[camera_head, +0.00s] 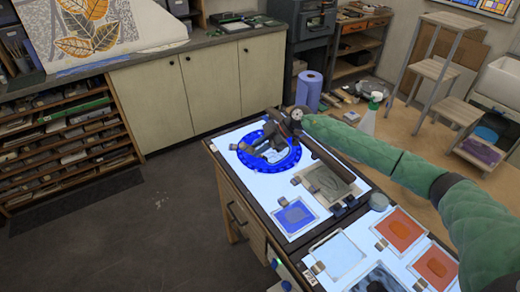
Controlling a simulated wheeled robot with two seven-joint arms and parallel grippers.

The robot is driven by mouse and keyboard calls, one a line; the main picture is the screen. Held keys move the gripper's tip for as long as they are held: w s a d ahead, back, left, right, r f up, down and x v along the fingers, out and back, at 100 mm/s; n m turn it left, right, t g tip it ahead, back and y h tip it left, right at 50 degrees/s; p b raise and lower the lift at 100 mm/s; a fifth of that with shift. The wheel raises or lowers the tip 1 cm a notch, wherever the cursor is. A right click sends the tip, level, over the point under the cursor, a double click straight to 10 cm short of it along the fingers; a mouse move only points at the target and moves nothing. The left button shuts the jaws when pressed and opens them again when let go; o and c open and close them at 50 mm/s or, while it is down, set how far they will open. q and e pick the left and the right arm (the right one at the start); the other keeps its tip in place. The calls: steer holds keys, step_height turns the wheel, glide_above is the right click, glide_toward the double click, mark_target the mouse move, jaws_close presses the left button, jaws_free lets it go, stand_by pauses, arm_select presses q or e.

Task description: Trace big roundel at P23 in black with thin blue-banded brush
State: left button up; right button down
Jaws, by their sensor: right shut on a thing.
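A big round blue glass piece (287,163), likely the roundel, lies on the lit white panel at the far left end of the bench. My right gripper (252,150) is over its middle and hides part of it. This gripper is shut on a thin thing that I take to be the brush. The brush is too small and dark to make out, and its blue band does not show. I cannot tell whether its tip touches the glass. No label P23 can be read. My left gripper is not in view.
A blue glass square (295,215) and a grey-brown pane (328,182) lie nearer on the bench. Orange panes (400,228) and a clear pane (338,254) lie at the front right. A spray bottle (369,118) and a blue paper roll (309,90) stand behind the bench.

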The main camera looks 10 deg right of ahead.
steer(key=shift+w, duration=0.1)
steer(key=shift+w+a+f+b, duration=0.1)
steer(key=shift+w+a+b, duration=0.1)
steer(key=shift+w, duration=0.35)
steer(key=shift+w+a+f+b, duration=0.1)
steer(key=shift+w+a+b, duration=0.1)
steer(key=shift+w, duration=0.35)
steer(key=shift+w, duration=0.15)
steer(key=shift+w+a, duration=0.3)
steer(key=shift+w, duration=0.45)
steer(key=shift+w+a+r+b, duration=0.1)
steer(key=shift+w+b, duration=0.25)
steer(key=shift+w, duration=0.15)
steer(key=shift+w, duration=0.1)
steer(key=shift+w+a+r+b, duration=0.1)
steer(key=shift+w+a+b, duration=0.1)
steer(key=shift+w, duration=0.4)
steer(key=shift+w+a+b, duration=0.15)
steer(key=shift+w+a, duration=0.05)
steer(key=shift+w, duration=0.35)
steer(key=shift+w, duration=0.15)
